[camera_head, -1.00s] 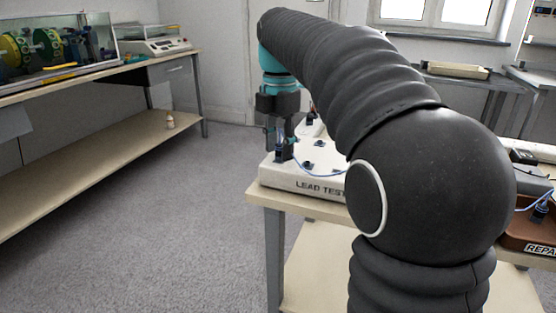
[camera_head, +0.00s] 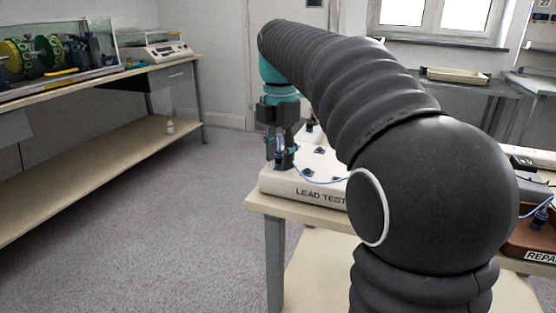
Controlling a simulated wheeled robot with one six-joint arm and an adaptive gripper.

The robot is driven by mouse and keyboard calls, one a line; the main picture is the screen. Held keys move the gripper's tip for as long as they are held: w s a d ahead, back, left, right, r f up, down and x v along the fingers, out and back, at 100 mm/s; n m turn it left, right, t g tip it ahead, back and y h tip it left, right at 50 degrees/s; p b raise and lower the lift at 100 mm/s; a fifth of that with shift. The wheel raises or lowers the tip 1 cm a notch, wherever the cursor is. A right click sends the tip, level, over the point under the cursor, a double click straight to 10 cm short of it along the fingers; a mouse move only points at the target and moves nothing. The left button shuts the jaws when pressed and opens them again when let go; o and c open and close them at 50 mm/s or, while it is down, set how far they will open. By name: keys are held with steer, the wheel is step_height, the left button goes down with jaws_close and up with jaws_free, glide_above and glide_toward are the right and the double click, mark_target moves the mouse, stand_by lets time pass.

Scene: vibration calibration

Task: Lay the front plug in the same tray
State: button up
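The white box labelled LEAD TEST (camera_head: 300,191) stands on the table's left end. My gripper (camera_head: 281,163) points down at the box's front left part. A small dark plug (camera_head: 285,162) shows at its fingertips, with a blue cable (camera_head: 318,180) running right from it. The fingers are small and dark, so I cannot tell whether they are closed on the plug. Another dark connector (camera_head: 319,150) sits on the box top. A brown tray (camera_head: 520,238), lettered REPA before the frame cuts it off, is at the right edge. A dark plug with a blue cable (camera_head: 539,219) is in it.
My arm hides the middle of the table (camera_head: 268,205). A long bench (camera_head: 100,78) with a glass-covered rig and a white instrument (camera_head: 160,51) runs along the left. A cream tray (camera_head: 455,75) lies on the rear bench. The grey floor between is clear.

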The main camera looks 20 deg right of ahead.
jaws_close()
steer(key=shift+n+p, duration=0.8)
steer(key=shift+n, duration=1)
steer(key=shift+n+p, duration=0.4)
steer(key=shift+n, duration=0.6)
steer(key=shift+n+p, duration=0.4)
steer(key=shift+n, duration=0.7)
steer(key=shift+o, duration=0.6)
jaws_free()
